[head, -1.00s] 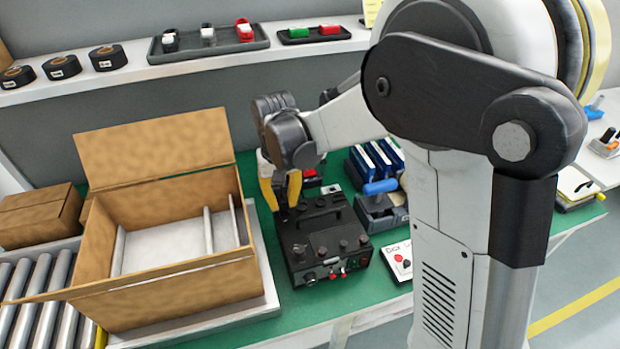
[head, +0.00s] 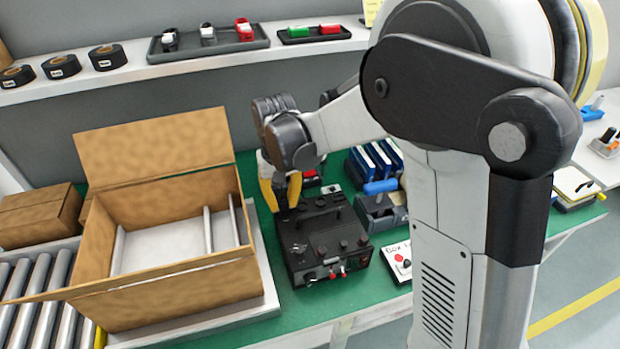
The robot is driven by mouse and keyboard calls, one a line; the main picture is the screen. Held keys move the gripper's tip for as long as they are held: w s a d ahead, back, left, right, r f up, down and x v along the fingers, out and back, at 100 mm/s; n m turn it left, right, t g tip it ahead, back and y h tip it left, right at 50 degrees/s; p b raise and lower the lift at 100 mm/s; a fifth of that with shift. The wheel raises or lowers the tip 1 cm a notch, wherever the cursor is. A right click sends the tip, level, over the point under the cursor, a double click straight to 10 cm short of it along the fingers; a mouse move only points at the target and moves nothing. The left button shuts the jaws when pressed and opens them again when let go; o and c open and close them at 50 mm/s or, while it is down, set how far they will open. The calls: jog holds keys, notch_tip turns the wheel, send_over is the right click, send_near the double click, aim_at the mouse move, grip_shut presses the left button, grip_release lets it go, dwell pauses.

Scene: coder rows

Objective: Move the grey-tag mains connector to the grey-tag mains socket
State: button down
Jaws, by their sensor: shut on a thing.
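My gripper (head: 282,204), with yellow fingers, points down at the back left corner of a black equipment box (head: 324,243) on the green bench. It is shut on a small dark thing, which seems to be the mains connector; the fingers hide most of it and no grey tag can be made out. Whether it touches the box cannot be told. The box has a handle, several knobs on top and red parts on its front face. I cannot pick out the grey-tag mains socket; the gripper covers that corner.
An open cardboard carton (head: 180,292) stands close left of the gripper. Blue-edged items (head: 376,160) and a grey holder with a blue handle (head: 381,212) are to the right. A white card (head: 397,262) lies beside the box. A shelf (head: 130,75) with trays runs behind.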

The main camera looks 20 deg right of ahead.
jog(key=shift+f, duration=0.4)
dwell(0.6)
jog(key=c, duration=1.3)
grip_release()
jog(key=shift+o, duration=0.2)
notch_tip(320, 180, up, 12)
jog(key=shift+s+r, duration=0.1)
jog(key=s+d+t, duration=0.3)
jog(key=s+d, duration=0.1)
jog(key=s, duration=0.4)
jog(key=s+d+t, duration=0.4)
jog(key=s, duration=0.5)
jog(key=shift+d+r, duration=0.2)
jog(key=shift+d, duration=0.05)
